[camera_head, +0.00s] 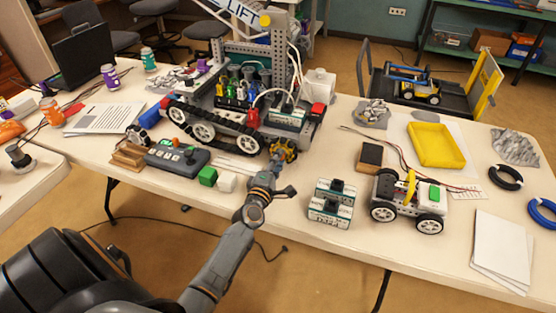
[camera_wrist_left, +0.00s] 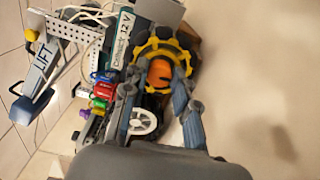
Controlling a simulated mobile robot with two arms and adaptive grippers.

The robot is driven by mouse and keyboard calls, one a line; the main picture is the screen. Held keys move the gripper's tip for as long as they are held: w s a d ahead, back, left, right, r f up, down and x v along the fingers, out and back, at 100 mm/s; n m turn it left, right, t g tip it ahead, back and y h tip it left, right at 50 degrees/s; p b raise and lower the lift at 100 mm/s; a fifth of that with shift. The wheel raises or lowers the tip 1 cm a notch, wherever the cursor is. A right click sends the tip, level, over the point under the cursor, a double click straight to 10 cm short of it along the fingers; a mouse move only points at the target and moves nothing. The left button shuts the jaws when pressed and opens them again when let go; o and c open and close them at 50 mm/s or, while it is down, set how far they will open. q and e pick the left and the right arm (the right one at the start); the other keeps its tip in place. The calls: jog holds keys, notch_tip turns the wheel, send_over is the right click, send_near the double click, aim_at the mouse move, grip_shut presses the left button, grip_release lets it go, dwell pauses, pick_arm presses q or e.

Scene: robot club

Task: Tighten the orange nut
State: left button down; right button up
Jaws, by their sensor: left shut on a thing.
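The orange nut (camera_wrist_left: 160,74) sits at the centre of a yellow toothed sprocket wheel (camera_wrist_left: 172,46) in the left wrist view. The sprocket also shows in the head view (camera_head: 289,148), at the near right end of the tracked robot's black track; the nut is hidden there by my gripper. My left gripper (camera_wrist_left: 157,85) has its fingers on either side of the nut and is shut on it. In the head view the left gripper (camera_head: 276,163) reaches the sprocket from the front. My right gripper is not in view.
The tracked robot (camera_head: 213,131) stands behind the gripper. A green block (camera_head: 207,176), a white block (camera_head: 227,181) and a control box (camera_head: 178,159) lie to the left.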

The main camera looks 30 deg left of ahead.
pick_arm(q)
jog(key=shift+r+m+p, duration=0.1)
jog(key=shift+m+p, duration=0.2)
jog(key=shift+m, duration=1)
jog(key=c, duration=1)
grip_release()
jog(key=shift+c, duration=0.2)
jog(key=shift+s, duration=0.1)
jog(key=v, duration=1.1)
jog(key=shift+s, duration=0.35)
